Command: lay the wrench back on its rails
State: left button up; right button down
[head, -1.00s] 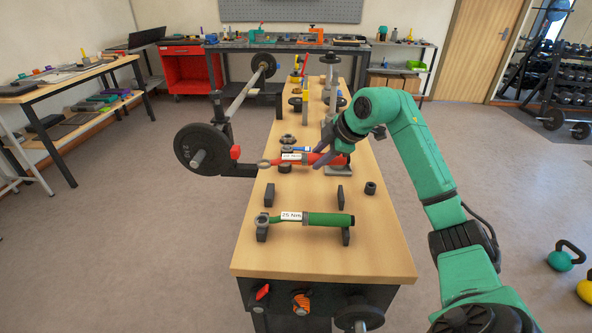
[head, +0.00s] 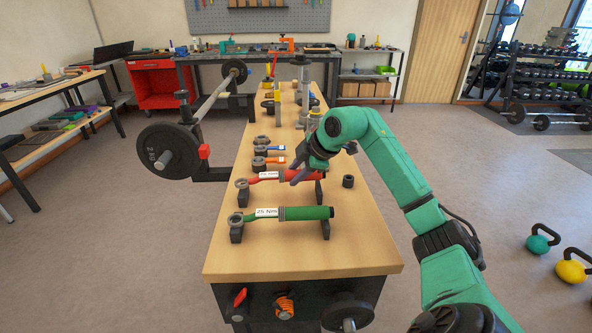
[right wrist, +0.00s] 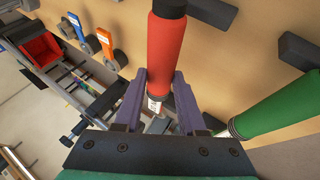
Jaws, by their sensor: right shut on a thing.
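The red wrench (head: 285,176), with a white label and a grey ring end, lies crosswise over the bench. My right gripper (head: 299,175) is shut on it between label and handle end. In the right wrist view its red handle (right wrist: 166,50) stands between my two purple fingers (right wrist: 158,97). Its ring end is over the left black rail (head: 242,196) and its handle end is by the right rail (head: 319,192). I cannot tell whether it touches them. My left gripper is not in view.
A green wrench (head: 305,213) marked 25 Nm lies on its own rails nearer the front edge. A black nut-like piece (head: 348,181) stands right of the rails. Orange and blue handled tools (head: 275,160) lie just behind. A barbell (head: 168,150) is racked at left.

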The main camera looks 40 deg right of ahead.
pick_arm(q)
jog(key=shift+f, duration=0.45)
pick_arm(e)
jog(key=shift+f, duration=0.55)
pick_arm(q)
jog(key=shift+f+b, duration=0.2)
jog(key=shift+b, duration=0.15)
pick_arm(e)
jog(key=shift+f, duration=0.25)
jog(key=shift+c, duration=2.1)
grip_release()
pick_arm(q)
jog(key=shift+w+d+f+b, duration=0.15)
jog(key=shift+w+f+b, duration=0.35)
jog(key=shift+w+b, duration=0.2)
pick_arm(e)
jog(key=a+v, duration=0.1)
jog(key=v, duration=1.3)
jog(key=shift+s+d+r, duration=0.25)
jog(key=shift+d, duration=0.25)
